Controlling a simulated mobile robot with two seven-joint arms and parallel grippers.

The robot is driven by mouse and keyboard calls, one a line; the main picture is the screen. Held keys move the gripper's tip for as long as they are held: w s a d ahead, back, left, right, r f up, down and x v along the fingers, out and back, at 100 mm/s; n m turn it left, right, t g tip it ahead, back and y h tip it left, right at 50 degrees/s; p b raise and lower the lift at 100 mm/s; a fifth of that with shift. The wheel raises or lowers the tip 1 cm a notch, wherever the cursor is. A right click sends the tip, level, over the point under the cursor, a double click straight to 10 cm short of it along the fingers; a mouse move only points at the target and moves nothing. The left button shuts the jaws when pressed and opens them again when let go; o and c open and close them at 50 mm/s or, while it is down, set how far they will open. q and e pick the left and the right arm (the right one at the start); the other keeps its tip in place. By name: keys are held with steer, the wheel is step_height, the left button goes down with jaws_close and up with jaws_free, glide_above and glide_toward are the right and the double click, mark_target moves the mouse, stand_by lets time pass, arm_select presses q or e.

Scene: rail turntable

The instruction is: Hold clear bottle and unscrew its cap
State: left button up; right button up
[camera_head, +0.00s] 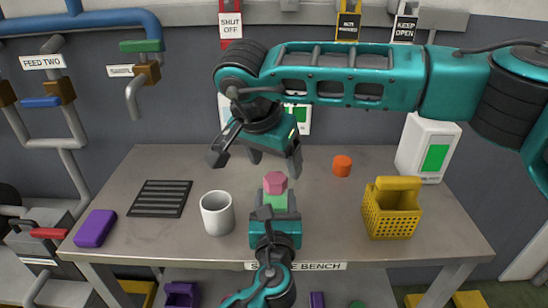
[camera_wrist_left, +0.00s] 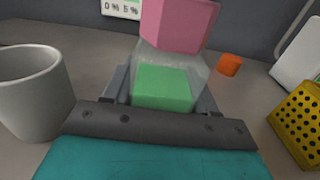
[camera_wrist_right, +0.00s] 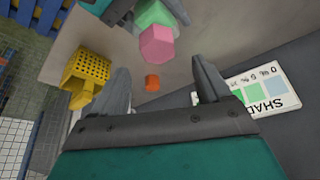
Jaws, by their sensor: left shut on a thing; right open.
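The clear bottle (camera_wrist_left: 163,86), with green contents, has a pink faceted cap (camera_head: 275,182) on top. My left gripper (camera_head: 274,217) is shut on the bottle, with a finger on either side, and holds it upright over the bench. In the left wrist view the cap (camera_wrist_left: 180,22) is partly cut off by the top edge. My right gripper (camera_head: 255,160) is open and empty, above and behind the bottle, slightly to its left. In the right wrist view the cap (camera_wrist_right: 157,45) shows beyond the open fingers, apart from them.
On the bench (camera_head: 330,225) stand a white mug (camera_head: 217,213) left of the bottle, a yellow perforated basket (camera_head: 390,213) to the right, and an orange cylinder (camera_head: 342,166) behind. A black rack (camera_head: 160,198), purple block (camera_head: 95,228) and white box (camera_head: 427,147) lie farther out.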

mark_target(275, 178)
steer(key=shift+f, duration=0.1)
steer(key=shift+f, duration=1.95)
steer(key=shift+c, duration=0.4)
steer(key=c, duration=1.2)
steer(key=shift+n+y, duration=0.3)
steer(key=shift+n, duration=0.4)
steer(key=shift+c, duration=0.3)
steer(key=shift+r, duration=1.65)
steer(key=shift+r, duration=2.4)
